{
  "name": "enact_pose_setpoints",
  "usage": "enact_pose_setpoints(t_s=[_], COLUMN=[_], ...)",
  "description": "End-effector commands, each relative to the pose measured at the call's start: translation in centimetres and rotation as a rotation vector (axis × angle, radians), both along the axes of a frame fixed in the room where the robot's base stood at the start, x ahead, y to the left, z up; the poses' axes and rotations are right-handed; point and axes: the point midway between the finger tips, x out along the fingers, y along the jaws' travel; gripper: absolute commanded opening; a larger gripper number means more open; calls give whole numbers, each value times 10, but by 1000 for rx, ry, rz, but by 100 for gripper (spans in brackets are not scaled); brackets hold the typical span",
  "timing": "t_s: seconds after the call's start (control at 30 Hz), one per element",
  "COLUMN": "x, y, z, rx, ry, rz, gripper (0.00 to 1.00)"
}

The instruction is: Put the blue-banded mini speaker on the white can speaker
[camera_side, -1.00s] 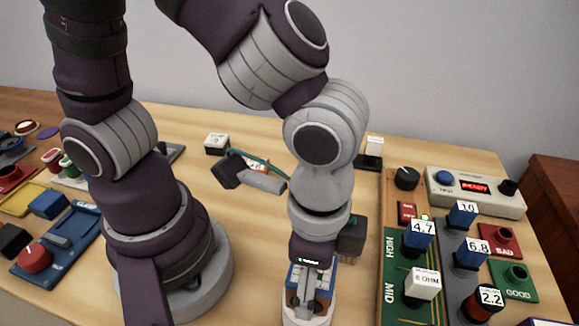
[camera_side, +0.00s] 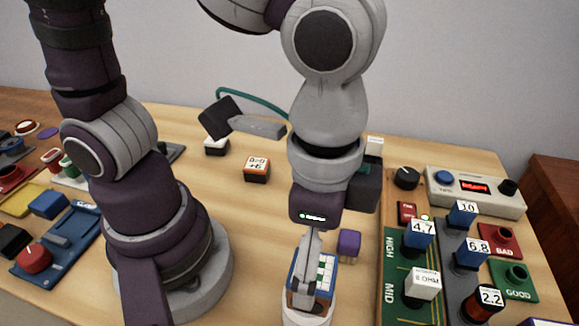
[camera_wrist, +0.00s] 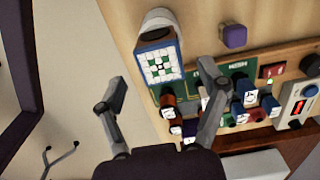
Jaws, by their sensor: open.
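The blue-banded mini speaker (camera_side: 326,270) is a blue-edged block with a white and green patterned face. It appears to rest on the white can speaker (camera_side: 308,318) at the bottom of the side view, though a finger hides part of their contact. In the wrist view the mini speaker (camera_wrist: 161,67) shows its patterned face, with the white can (camera_wrist: 158,17) behind it. My gripper (camera_wrist: 160,80) is open, its fingers apart on either side of the mini speaker's face. In the side view my gripper (camera_side: 303,285) is above the can, one finger overlapping the mini speaker.
A purple block (camera_side: 348,244) stands close right of the can. The green sorting board (camera_side: 405,312) with labelled parts lies further right, before the grey READY box (camera_side: 475,190). An orange-and-white block (camera_side: 257,168) stands behind.

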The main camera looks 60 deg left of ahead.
Motion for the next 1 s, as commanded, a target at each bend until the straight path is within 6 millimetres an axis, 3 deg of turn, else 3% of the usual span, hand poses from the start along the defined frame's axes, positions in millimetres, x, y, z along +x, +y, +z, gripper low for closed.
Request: enact_pose_setpoints(t_s=[0.2,0.37,0.47,0.6,0.73,0.83,1.0], x=[1,2,18,39,39,37,37], y=[-1,3,29,97,146,162,164], z=[52,69,72,67,59,54,54], rx=[-6,-7,-53,-144,-184,-191,-193], ry=[-4,-7,-67,-241,-398,-459,-467], rz=[1,16,145,457,684,763,772], gripper=[73,73,73,73,73,73,73])
